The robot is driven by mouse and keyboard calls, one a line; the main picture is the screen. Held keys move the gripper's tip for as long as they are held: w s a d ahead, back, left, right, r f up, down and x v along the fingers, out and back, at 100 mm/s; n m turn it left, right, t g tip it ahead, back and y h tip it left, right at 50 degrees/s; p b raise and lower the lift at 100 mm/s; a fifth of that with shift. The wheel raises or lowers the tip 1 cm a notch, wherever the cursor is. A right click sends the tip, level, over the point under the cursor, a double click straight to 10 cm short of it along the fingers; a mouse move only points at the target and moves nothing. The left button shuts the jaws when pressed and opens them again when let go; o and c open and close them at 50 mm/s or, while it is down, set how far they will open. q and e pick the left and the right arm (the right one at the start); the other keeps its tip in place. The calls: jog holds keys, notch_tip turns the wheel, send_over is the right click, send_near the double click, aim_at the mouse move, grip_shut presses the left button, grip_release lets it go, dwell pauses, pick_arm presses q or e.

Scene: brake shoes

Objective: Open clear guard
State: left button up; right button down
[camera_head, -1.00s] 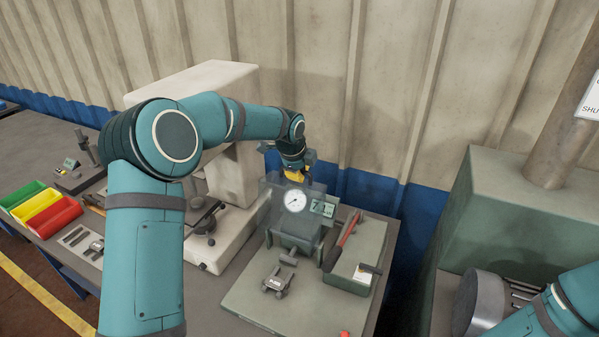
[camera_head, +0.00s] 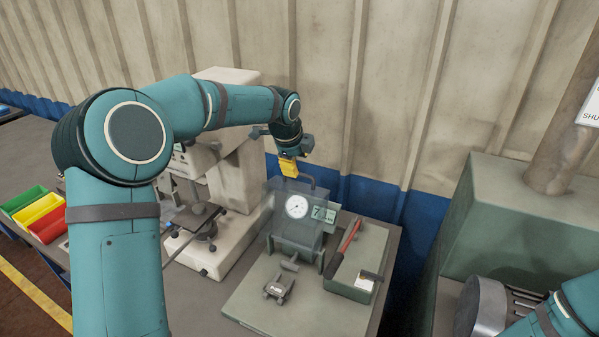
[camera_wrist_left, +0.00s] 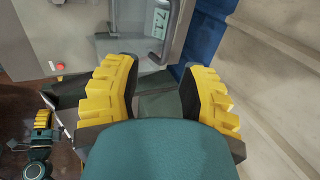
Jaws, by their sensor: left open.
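The clear guard (camera_head: 282,222) is a see-through panel in front of a machine with a round white dial (camera_head: 297,207) and a green display (camera_head: 323,214). A dark bent bar (camera_head: 312,183) stands at its top. My left gripper (camera_head: 288,167), with yellow fingers, is just above the guard's upper edge and seems apart from it. In the left wrist view the gripper (camera_wrist_left: 158,72) is open with nothing between its fingers; the display (camera_wrist_left: 159,18) lies beyond them. How far the guard is open is hard to tell.
A grey metal part (camera_head: 279,288) lies on the bench plate before the machine. A cream press (camera_head: 235,190) stands left; the ribbed wall is close behind.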

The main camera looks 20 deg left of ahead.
pick_arm(q)
jog(key=shift+v, duration=2.2)
